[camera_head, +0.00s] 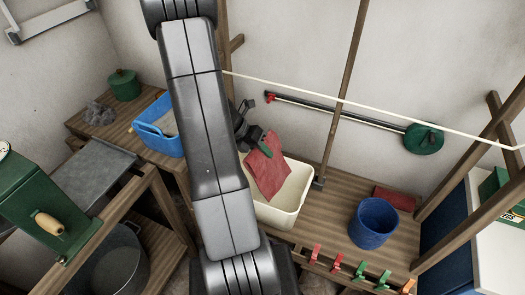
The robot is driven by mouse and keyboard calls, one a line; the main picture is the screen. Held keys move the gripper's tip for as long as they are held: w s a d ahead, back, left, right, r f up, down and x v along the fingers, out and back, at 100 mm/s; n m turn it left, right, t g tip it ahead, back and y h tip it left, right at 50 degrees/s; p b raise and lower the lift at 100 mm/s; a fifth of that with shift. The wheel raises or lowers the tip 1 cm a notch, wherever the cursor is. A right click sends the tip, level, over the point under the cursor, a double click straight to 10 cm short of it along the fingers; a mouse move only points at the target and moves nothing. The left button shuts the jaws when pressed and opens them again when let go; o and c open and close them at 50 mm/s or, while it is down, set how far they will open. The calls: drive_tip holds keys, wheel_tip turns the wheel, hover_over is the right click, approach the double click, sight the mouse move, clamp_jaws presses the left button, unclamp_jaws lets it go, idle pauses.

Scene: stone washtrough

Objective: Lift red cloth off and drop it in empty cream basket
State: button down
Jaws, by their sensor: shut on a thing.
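The red cloth (266,173) hangs down from my gripper (262,146), over the cream basket (291,211). My gripper is dark with a green part near its tip, and it is shut on the cloth's upper end. My arm hides the left side of the basket. The visible inside of the basket looks empty apart from the cloth in front of it. I cannot tell whether the cloth's lower edge touches the basket.
A blue bucket (374,223) and a folded red item (395,198) are on the wooden bench at right. Coloured pegs (337,262) line its front. A pale line (380,105) crosses behind, near a wooden post (343,90). A blue tub (158,127) stands left.

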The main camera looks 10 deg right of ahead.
drive_tip(key=shift+f, duration=0.15)
drive_tip(key=c, duration=1.2)
unclamp_jaws()
wheel_tip(320, 180, up, 10)
drive_tip(key=shift+r+p, duration=0.1)
drive_tip(key=shift+p, duration=0.45)
wheel_tip(320, 180, down, 10)
drive_tip(key=shift+f+b, duration=0.2)
drive_tip(key=shift+b, duration=0.25)
wheel_tip(320, 180, up, 3)
drive_tip(key=shift+f+p, duration=0.2)
drive_tip(key=shift+p, duration=0.9)
drive_tip(key=shift+r+p, duration=0.95)
drive_tip(key=shift+f, duration=0.1)
